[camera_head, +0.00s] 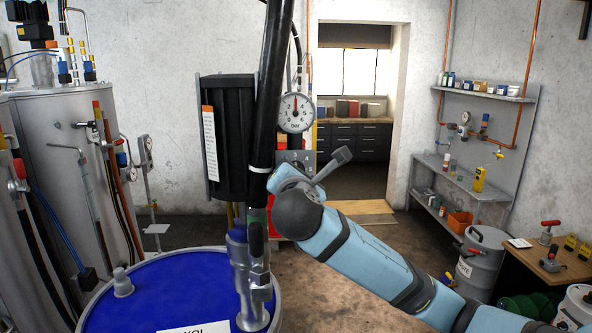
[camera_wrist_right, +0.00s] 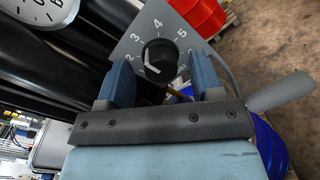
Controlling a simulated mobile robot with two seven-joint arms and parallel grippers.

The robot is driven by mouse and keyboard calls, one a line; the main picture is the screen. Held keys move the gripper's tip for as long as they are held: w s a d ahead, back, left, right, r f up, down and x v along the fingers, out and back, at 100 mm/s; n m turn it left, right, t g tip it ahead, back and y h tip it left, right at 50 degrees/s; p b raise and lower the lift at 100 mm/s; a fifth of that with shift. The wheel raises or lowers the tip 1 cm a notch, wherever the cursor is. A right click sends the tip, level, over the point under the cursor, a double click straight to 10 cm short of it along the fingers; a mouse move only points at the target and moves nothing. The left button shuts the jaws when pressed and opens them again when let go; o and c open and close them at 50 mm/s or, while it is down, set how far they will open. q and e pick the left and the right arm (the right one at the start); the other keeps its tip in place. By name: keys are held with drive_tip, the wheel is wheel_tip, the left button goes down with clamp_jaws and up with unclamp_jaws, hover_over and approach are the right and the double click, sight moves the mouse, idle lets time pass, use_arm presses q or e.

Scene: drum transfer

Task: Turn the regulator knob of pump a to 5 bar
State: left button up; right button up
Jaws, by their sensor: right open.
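The regulator knob (camera_wrist_right: 160,58) is black and round. It sits on a grey plate (camera_wrist_right: 198,50) with a printed scale, on which 2 to 5 are readable. A white mark on the knob lies on its lower-left side, away from the 5; its exact reading is unclear. My right gripper (camera_wrist_right: 163,80) is open, its blue fingers on either side of the knob in the picture; contact is not visible. In the head view my right wrist largely covers the plate (camera_head: 294,157). A round bar gauge (camera_head: 296,112) hangs above it, needle pointing roughly upward. My left gripper is out of view.
A black upright pipe (camera_head: 268,90) stands just left of the gauge. A blue drum (camera_head: 170,285) with a pump fitting (camera_head: 250,280) is in front. Red containers (camera_wrist_right: 203,14) stand behind the plate. Steel tanks (camera_head: 65,170) are at left; a bench (camera_head: 480,190) is at right.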

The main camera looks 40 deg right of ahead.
drive_tip(key=shift+w+d, duration=0.25)
drive_tip(key=c, duration=0.9)
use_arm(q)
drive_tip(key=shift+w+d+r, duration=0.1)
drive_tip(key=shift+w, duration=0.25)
use_arm(e)
drive_tip(key=shift+f, duration=0.1)
drive_tip(key=shift+f+m+y, duration=0.1)
drive_tip(key=shift+m+y, duration=0.3)
drive_tip(key=shift+m, duration=8.2)
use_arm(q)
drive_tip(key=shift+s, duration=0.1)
